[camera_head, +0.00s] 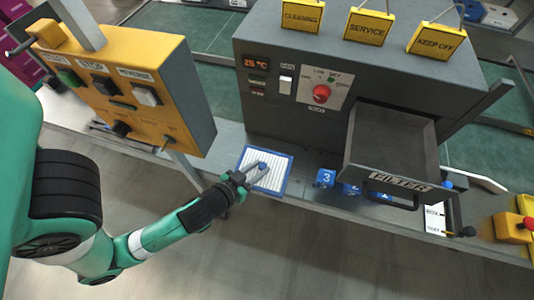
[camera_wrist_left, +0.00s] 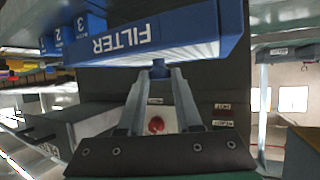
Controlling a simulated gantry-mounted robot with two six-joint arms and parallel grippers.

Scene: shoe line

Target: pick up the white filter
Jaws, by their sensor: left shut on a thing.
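The white filter (camera_head: 267,178), a pleated white panel in a blue frame, is over the grey ledge in front of the machine. The head view does not make clear whether it touches the ledge. My left gripper (camera_head: 257,170) is shut on the filter's small blue knob. In the left wrist view the filter's blue edge (camera_wrist_left: 185,38) carries the upside-down word FILTER, and the fingers (camera_wrist_left: 160,75) meet at the knob. The machine's drawer (camera_head: 390,140), labelled FILTER, stands open and looks empty. My right gripper is not in view.
Blue numbered blocks (camera_head: 325,178) sit on the ledge right of the filter, partly below the drawer. A yellow control box (camera_head: 125,85) stands at left, near my left arm. The machine (camera_head: 300,60) has a red knob (camera_head: 321,93) and yellow signs on top.

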